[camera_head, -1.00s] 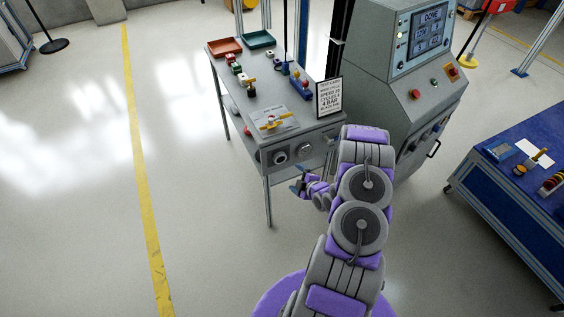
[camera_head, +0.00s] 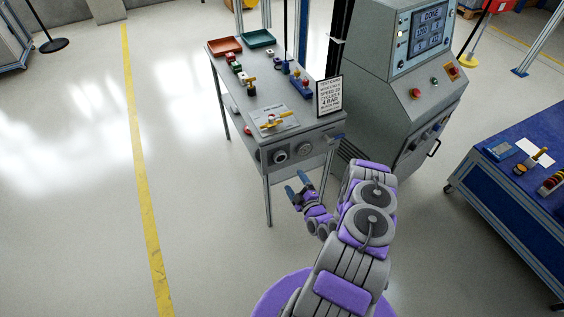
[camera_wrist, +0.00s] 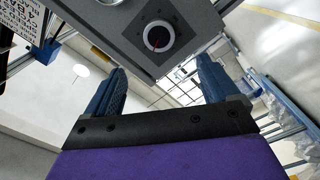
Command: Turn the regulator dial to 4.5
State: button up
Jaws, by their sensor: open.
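The regulator dial (camera_head: 280,156) is a round knob on a dark square plate on the front panel of the grey workbench. My gripper (camera_head: 297,183) is open and empty, below and in front of the panel. In the wrist view my gripper (camera_wrist: 162,68) has its two blue fingers apart, with the dial beyond them and between them. Nothing touches the dial.
A second round fitting (camera_head: 305,149) sits right of the dial. A printed sign (camera_head: 329,96) mentioning 4 bar stands on the bench (camera_head: 228,80), among small parts and trays. A grey console (camera_head: 385,100) stands to the right. Floor is clear to the left.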

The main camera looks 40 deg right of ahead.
aim_at(281, 159)
jog(key=b+x, duration=0.2)
jog(key=x, duration=1.1)
jog(key=shift+d, duration=0.1)
jog(key=shift+c, duration=0.4)
jog(key=c, duration=1)
